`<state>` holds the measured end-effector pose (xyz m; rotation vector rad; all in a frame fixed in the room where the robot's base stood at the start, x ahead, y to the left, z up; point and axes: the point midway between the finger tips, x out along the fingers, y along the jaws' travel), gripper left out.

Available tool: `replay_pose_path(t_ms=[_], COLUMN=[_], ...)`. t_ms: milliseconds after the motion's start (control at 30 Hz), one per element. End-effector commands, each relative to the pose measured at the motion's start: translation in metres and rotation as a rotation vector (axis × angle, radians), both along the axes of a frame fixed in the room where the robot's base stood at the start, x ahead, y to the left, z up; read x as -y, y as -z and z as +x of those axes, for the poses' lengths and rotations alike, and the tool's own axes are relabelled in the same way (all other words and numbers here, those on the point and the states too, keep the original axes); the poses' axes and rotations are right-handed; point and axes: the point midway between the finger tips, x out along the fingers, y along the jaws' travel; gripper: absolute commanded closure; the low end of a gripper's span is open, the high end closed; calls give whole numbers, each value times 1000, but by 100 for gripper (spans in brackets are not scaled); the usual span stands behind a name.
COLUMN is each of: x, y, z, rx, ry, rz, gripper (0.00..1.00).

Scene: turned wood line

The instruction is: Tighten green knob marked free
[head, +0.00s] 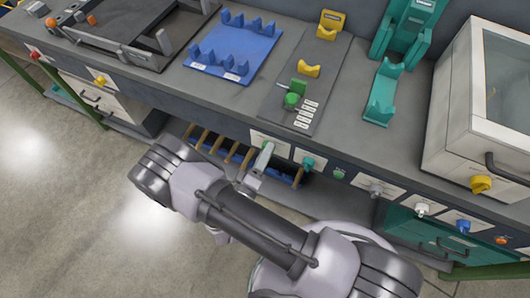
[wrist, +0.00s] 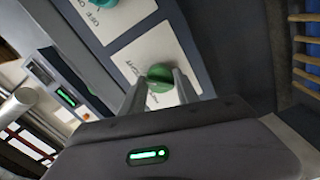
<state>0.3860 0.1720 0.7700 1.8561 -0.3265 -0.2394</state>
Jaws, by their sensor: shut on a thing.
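The green knob (wrist: 160,76) sits on a white plate (wrist: 137,52) on the bench front. Lettering on the plate is partly hidden; the part I can read looks like the end of "TIGHT". My gripper (wrist: 158,90) is shut on the knob, one finger on each side of it. In the head view my gripper (head: 259,165) reaches up to the bench front, and the knob (head: 267,147) shows only as a small green patch at its tip. The knob's pointer direction cannot be made out.
A teal knob (head: 308,163) marked on and off is close beside it on the right. Further right are a grey knob (head: 376,190) and a white knob (head: 422,210). An open bay with wooden rods (head: 218,143) lies below.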

Motion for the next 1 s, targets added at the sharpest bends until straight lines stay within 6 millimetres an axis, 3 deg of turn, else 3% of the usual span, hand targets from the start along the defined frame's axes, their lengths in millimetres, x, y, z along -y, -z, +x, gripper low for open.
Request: replay_pose_path(t_ms=[633,667,733,767,1000], x=[0,0,0,0,0], y=[0,0,0,0,0], z=[0,0,0,0,0], rx=[15,15,15,15,16], ry=[-1,-1,-1,-1,0], rz=[43,43,43,43,43], gripper=[100,59,45,41,41])
